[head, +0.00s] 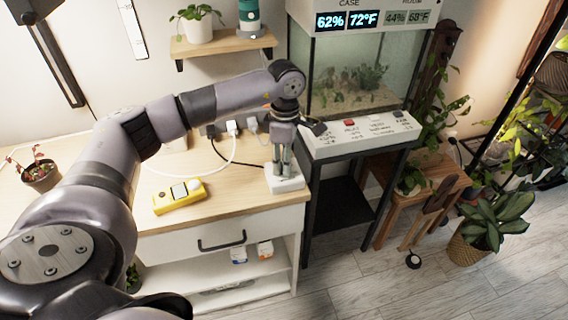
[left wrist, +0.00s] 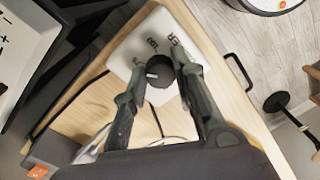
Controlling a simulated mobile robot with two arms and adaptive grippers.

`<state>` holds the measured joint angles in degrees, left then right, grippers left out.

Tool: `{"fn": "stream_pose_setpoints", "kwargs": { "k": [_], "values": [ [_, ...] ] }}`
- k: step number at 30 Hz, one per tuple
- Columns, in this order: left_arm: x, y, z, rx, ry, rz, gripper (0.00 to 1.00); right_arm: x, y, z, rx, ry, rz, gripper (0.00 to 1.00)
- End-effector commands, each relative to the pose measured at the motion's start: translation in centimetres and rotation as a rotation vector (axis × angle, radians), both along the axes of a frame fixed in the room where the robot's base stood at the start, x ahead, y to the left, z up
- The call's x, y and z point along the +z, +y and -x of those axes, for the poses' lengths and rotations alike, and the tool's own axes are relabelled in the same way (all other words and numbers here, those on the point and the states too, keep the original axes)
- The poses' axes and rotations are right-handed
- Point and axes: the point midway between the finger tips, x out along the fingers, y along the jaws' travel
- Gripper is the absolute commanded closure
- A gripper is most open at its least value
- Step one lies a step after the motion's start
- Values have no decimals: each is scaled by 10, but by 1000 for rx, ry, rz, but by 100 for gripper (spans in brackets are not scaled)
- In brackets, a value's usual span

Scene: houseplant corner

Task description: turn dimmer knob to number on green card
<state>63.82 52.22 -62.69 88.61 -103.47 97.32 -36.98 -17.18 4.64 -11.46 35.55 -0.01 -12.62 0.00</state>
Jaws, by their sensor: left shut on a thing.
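The dimmer is a white box (head: 287,183) on the right end of the wooden cabinet top. My left gripper (head: 281,168) points down at the box. In the left wrist view its two fingers (left wrist: 160,84) stand on either side of the knob and are shut on it. I cannot make out a green card in either view. My right gripper is not in view.
A yellow device (head: 179,196) lies on the cabinet top (head: 228,185) left of the dimmer. Cables run behind my gripper to wall plugs (head: 232,128). A glass terrarium (head: 345,80) with a labelled control panel (head: 360,136) stands close on the right.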

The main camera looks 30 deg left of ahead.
Motion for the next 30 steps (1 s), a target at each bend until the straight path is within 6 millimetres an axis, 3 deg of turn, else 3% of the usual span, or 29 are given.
{"fn": "stream_pose_setpoints", "kwargs": {
  "k": [22, 23, 30],
  "values": [
    [1, 0, 0, -91, -2, 1, 100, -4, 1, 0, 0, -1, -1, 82],
    [1, 0, 0, -91, -2, 1, 74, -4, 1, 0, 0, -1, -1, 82],
    [1, 0, 0, -91, -1, 0, 58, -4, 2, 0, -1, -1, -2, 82]
  ]
}}
